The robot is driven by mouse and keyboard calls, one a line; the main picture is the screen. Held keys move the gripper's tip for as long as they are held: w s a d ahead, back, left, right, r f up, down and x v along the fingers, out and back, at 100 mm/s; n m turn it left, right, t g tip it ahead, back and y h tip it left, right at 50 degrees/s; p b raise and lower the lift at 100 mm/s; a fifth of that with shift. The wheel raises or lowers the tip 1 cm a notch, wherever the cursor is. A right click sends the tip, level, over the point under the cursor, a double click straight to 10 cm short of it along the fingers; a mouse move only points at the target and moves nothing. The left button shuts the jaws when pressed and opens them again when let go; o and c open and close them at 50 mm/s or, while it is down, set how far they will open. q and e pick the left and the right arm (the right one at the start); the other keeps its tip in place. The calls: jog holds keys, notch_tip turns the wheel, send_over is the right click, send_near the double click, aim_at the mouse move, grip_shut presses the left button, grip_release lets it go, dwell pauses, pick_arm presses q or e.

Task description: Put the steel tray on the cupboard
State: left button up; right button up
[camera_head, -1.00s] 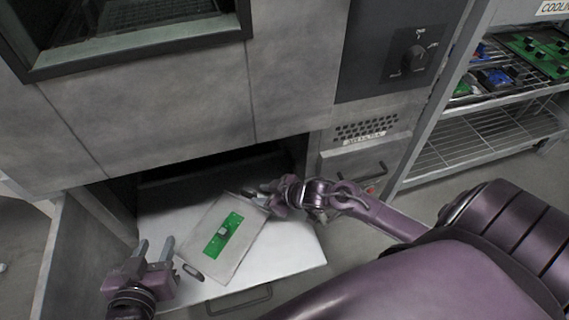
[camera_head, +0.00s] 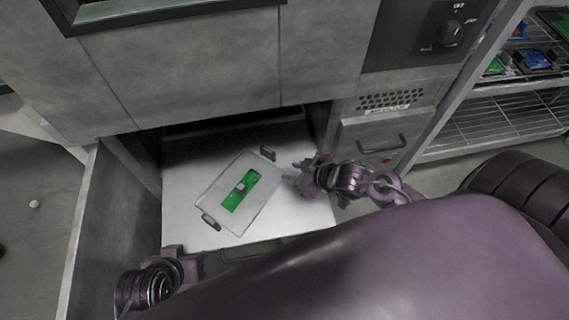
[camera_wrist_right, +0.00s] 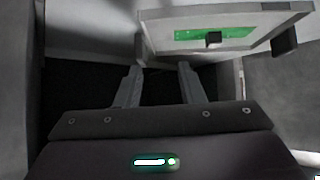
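The steel tray (camera_head: 221,190) lies at an angle on a white pull-out shelf (camera_head: 181,222), with a green circuit board (camera_head: 242,189) on it and a dark handle at each end. In the right wrist view the tray (camera_wrist_right: 160,27) shows at the top, beyond the fingers. My right gripper (camera_head: 298,172) is just right of the tray, apart from it. In the wrist view its two fingers (camera_wrist_right: 158,75) are spread with nothing between them. My left gripper (camera_head: 183,252) is low at the left by the shelf's front edge, away from the tray; its fingers are partly hidden.
A grey cabinet front (camera_head: 200,65) rises behind the shelf, with a dark opening under it. An open grey door (camera_head: 84,235) stands at the left. A wire rack (camera_head: 500,125) with boards stands at the right. A control knob (camera_head: 449,34) is at upper right.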

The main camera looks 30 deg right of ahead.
jog(key=s+a+r+g+h, duration=0.1)
jog(key=s+a+r+g, duration=0.3)
jog(key=s+a, duration=0.6)
jog(key=shift+a+r+m+h, duration=0.3)
jog(key=shift+a+m, duration=0.1)
jog(key=shift+a, duration=0.45)
jog(key=shift+s, duration=0.1)
